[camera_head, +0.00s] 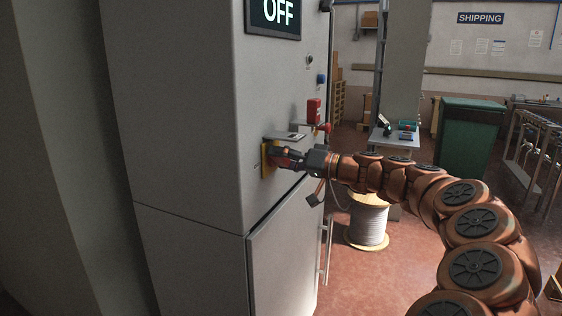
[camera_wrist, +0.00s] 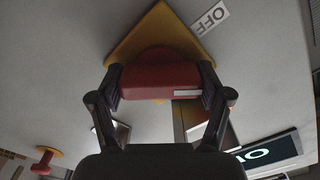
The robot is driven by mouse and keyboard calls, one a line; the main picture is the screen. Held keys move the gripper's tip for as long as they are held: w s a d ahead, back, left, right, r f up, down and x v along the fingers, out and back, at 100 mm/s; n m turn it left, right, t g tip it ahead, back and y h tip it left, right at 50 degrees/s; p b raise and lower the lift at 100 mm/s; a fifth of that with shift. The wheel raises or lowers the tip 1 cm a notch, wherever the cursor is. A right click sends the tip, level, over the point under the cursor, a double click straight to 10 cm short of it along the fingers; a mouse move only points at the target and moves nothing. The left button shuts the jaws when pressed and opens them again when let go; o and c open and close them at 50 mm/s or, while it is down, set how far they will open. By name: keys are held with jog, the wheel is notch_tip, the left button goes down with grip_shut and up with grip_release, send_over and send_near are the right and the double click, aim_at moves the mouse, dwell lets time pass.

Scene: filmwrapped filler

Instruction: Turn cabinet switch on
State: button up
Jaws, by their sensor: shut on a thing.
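The grey cabinet (camera_head: 180,110) stands at the left in the head view, and its display (camera_head: 272,14) reads OFF. The switch has a yellow backplate (camera_head: 266,160) on the cabinet's front face. In the wrist view, its red handle (camera_wrist: 150,77) crosses in front of the yellow backplate (camera_wrist: 158,30). An OFF label (camera_wrist: 210,17) is beside the plate's upper right edge. My gripper (camera_head: 288,157) is at the switch, with its fingers (camera_wrist: 161,86) shut on the red handle, one at each end. In the head view the gripper mostly hides the handle.
A small ledge (camera_head: 292,136), a red box (camera_head: 313,110), a red button (camera_head: 324,128) and a blue button (camera_head: 321,79) stick out near my gripper. A cable spool (camera_head: 368,223) stands on the floor behind my arm.

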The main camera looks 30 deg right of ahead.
jog(key=shift+m, duration=2)
jog(key=o, duration=1.1)
jog(key=shift+p, duration=0.3)
jog(key=n, duration=0.3)
jog(key=shift+n+b, duration=0.3)
jog(key=shift+n, duration=0.1)
jog(key=n+p, duration=0.1)
jog(key=n, duration=0.3)
jog(key=n+p, duration=0.1)
jog(key=p, duration=0.1)
jog(key=n+p, duration=0.2)
jog(key=shift+r+p, duration=0.25)
jog(key=shift+p, duration=0.1)
